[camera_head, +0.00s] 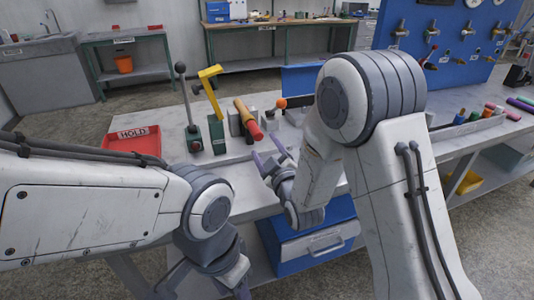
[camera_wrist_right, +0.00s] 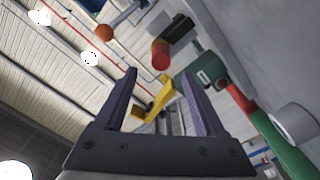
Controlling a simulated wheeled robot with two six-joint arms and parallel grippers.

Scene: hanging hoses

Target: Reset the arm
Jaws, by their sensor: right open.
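My right gripper (camera_head: 272,150) hangs over the front edge of the grey workbench (camera_head: 236,180), its purple fingers apart and nothing between them. In the right wrist view the open fingers (camera_wrist_right: 162,88) point past a yellow lever handle (camera_wrist_right: 163,106), which shows behind the gap. My right arm is bent, its upper joint raised at the picture's middle right. My left arm comes in from the left, bends at a grey joint and points down; its wrist runs off the bottom edge, and its fingers are hidden from view.
On the bench stand a black-knobbed lever (camera_head: 188,105), a yellow-handled lever (camera_head: 211,90), a red-tipped handle (camera_head: 247,119) and an orange-ball lever (camera_head: 281,104). A red HOLD tray (camera_head: 134,150) lies left. A blue drawer unit (camera_head: 300,255) is below. A blue valve panel (camera_head: 440,35) stands behind.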

